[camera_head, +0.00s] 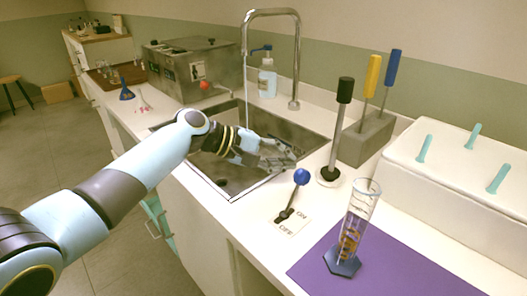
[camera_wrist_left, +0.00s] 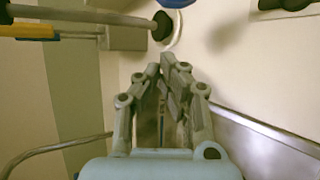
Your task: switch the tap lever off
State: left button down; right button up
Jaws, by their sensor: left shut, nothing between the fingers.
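The tap lever (camera_head: 301,178) has a blue ball knob on a dark stem. It rises from a small plate (camera_head: 292,221) marked ON and OFF on the counter right of the sink. Its stem leans up and to the right in the head view; I cannot tell for certain which mark it points to. A blue round edge, likely its knob (camera_wrist_left: 175,2), is cut off at the top of the left wrist view. A thin water stream (camera_head: 246,85) falls from the tap (camera_head: 297,60). My left gripper (camera_head: 291,160) is shut and empty over the sink, left of the lever and apart from it; its fingers also show in the wrist view (camera_wrist_left: 167,68).
The sink (camera_head: 232,192) lies below my left arm. A black-handled rod (camera_head: 338,125) stands close behind the lever. A glass cylinder (camera_head: 358,215) stands on a purple mat (camera_head: 395,272) to the right. A grey block (camera_head: 366,142) holds yellow- and blue-handled tools.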

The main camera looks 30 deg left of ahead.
aim_at(295, 190)
pick_arm(q)
jog(key=shift+s+d+r+p, duration=0.25)
jog(key=shift+s+d+p, duration=0.25)
jog(key=shift+s, duration=0.05)
jog(key=shift+s+d+r+p, duration=0.25)
jog(key=shift+s+d+p, duration=0.25)
jog(key=shift+s+d+r, duration=0.1)
jog(key=shift+s+d, duration=0.05)
jog(key=shift+s, duration=0.25)
